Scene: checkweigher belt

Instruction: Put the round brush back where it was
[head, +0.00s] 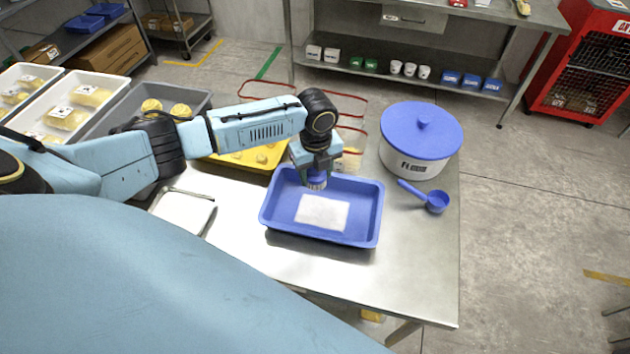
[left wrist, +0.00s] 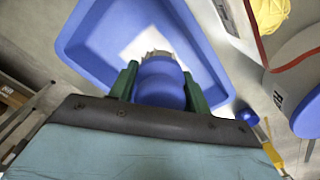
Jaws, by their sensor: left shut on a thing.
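The round brush (head: 316,183) has a blue body and pale bristles pointing down. My left gripper (head: 316,172) is shut on it and holds it over the back part of the blue tray (head: 372,215). In the left wrist view the brush (left wrist: 160,82) sits between the green fingers of the left gripper (left wrist: 160,88), with the tray (left wrist: 90,25) beyond. A white sheet or patch (head: 322,211) lies on the tray floor. I cannot tell whether the bristles touch the tray. My right gripper does not show.
A white tub with a blue lid (head: 421,130) and a blue scoop (head: 436,201) are right of the tray on the steel table (head: 420,270). A yellow tray (head: 240,158) with round pieces lies behind, left. A clipboard-like item (head: 184,212) lies left. The table's front right is clear.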

